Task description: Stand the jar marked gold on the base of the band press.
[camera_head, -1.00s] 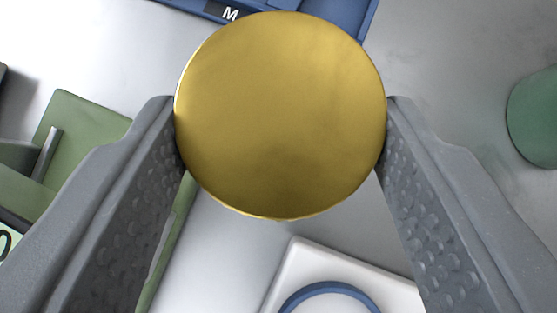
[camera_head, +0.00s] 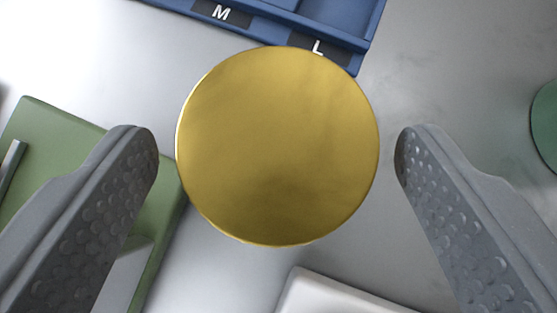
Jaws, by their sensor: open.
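A round gold lid (camera_head: 278,146), seen from straight above, fills the middle of the view; it hides the body of the jar below it and whatever the jar stands on. No marking shows on the lid. My gripper (camera_head: 275,142) is open, with one finger on each side of the lid. A gap shows on both sides, wider on the right, so neither finger appears to touch it. I cannot tell which thing in view, if any, is the band press.
A blue tray (camera_head: 368,30) marked M and L lies at the top. A green piece (camera_head: 62,125) with a metal bar is at left, close beside the lid. A white piece (camera_head: 330,295) is at the bottom, a green round thing (camera_head: 546,122) at the right edge. Grey surface shows between.

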